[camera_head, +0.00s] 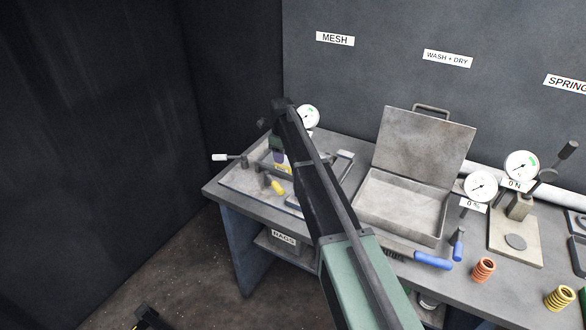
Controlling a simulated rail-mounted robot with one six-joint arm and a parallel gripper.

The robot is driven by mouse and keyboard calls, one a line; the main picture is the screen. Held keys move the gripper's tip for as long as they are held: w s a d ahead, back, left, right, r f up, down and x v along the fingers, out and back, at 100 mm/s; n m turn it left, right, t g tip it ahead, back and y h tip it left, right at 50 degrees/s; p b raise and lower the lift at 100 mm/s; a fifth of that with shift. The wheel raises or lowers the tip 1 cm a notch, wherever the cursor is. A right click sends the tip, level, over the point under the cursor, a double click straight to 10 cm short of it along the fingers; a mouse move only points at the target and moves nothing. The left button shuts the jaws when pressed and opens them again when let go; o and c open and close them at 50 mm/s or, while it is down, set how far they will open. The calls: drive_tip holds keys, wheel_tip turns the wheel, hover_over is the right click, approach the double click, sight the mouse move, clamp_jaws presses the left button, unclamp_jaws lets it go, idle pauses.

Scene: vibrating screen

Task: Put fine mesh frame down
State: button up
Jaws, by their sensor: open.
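My gripper (279,158) is at the left end of the bench, low over the grey plate (238,177) below the MESH sign. It is small in the picture, and its fingertips are partly lost against the fixture; it is open. A frame-like thing (265,168) lies on the plate under and beside my gripper. Another frame edge (345,160) shows just right of my arm. I cannot tell which of these is the fine mesh frame. My arm hides much of the area between them.
A yellow-handled clamp (277,188) and a white-tipped lever (222,157) stand close to my gripper. A dial gauge (308,116) is behind. An open metal box (398,208) with raised lid is to the right. Blue handles (433,261) and springs (484,269) lie further right.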

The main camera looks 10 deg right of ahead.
wheel_tip(320, 180, down, 6)
drive_tip(key=b, duration=0.5)
drive_tip(key=shift+w+a+r, duration=0.1)
drive_tip(key=shift+a+r, duration=0.05)
drive_tip(key=shift+r, duration=0.4)
clamp_jaws()
